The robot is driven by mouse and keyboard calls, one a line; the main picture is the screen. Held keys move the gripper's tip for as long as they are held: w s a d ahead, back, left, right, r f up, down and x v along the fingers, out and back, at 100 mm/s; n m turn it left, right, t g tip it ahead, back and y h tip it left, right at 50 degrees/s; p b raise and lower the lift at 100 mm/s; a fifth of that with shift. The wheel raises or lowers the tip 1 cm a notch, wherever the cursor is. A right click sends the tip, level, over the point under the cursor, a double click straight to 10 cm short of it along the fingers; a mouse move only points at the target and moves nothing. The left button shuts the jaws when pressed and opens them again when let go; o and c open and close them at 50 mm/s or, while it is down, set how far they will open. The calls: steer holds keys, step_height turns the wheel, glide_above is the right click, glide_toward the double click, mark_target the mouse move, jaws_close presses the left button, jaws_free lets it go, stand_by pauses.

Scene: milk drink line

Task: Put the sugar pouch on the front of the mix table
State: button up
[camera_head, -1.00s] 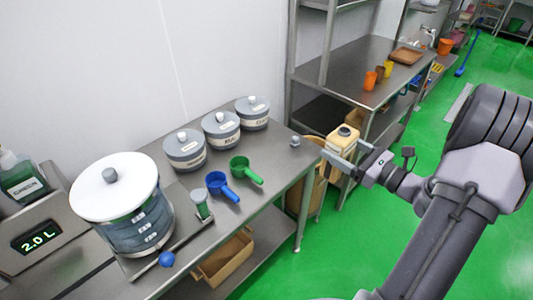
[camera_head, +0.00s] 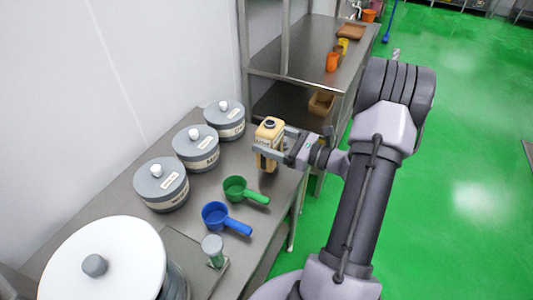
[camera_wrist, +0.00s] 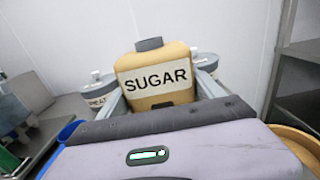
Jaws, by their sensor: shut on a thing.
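The sugar pouch (camera_head: 269,131) is a tan container with a dark cap. In the wrist view its white label reads SUGAR (camera_wrist: 155,79). My gripper (camera_head: 268,152) is shut on it, one finger on each side, and holds it upright. In the head view the pouch is over the far right end of the steel mix table (camera_head: 262,213). I cannot tell whether its base touches the table top.
Three grey lidded tubs (camera_head: 196,147) stand along the wall. A green scoop (camera_head: 236,188) and a blue scoop (camera_head: 216,215) lie near the front edge. A white-lidded vessel (camera_head: 100,270) stands at near left. A steel shelf (camera_head: 300,60) rises behind the table's far end.

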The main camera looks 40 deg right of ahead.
step_height(320, 180, down, 3)
steer(key=shift+f+b, duration=0.1)
steer(key=shift+b, duration=0.45)
steer(key=shift+r, duration=0.25)
steer(key=o, duration=2.1)
steer(key=shift+f, duration=0.15)
steer(key=p+v, duration=0.4)
steer(key=v, duration=0.8)
